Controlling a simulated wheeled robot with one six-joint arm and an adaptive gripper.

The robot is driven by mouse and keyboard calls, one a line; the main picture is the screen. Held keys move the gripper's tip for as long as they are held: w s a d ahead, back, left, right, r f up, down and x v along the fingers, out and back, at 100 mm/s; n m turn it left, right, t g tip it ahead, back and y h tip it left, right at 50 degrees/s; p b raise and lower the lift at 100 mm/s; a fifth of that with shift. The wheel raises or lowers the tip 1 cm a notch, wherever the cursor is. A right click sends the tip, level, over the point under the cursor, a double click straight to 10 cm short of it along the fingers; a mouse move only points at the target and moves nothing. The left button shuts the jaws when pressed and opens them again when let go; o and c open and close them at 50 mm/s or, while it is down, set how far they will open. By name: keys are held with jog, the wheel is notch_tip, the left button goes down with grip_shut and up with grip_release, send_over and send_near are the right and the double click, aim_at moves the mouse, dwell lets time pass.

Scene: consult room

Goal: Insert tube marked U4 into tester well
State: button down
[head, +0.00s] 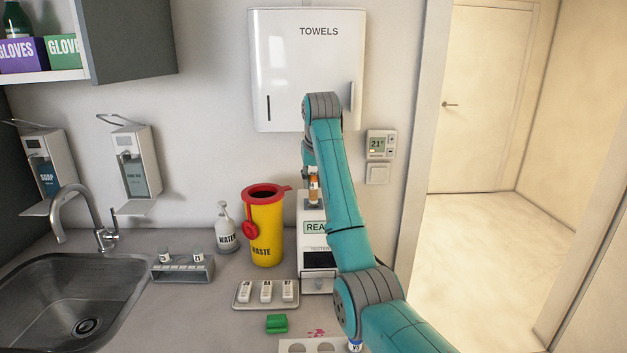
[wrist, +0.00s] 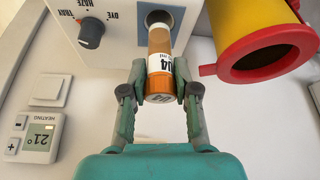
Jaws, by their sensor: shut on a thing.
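The tube marked U4 (wrist: 160,62) is orange with a white label. My gripper (wrist: 160,88) is shut on it near its capped end. The tube's far end lines up with the dark round well (wrist: 158,17) in the tester (wrist: 118,12); I cannot tell how far it is inside. In the head view the tube (head: 314,188) stands about upright over the top of the white tester (head: 316,264), whose display starts with "REA". My arm hides the tester's right side and most of the gripper there.
The yellow waste bin (head: 266,232) with a red rim stands just left of the tester. A tube rack (head: 183,272), a tray (head: 264,304) of white cassettes and a green block (head: 277,324) are on the counter. The sink (head: 75,300) is at far left.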

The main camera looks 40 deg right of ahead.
aim_at(314, 190)
jog(key=shift+f, duration=0.15)
jog(key=shift+f, duration=2.3)
jog(key=c, duration=0.8)
grip_release()
jog(key=shift+r, duration=0.1)
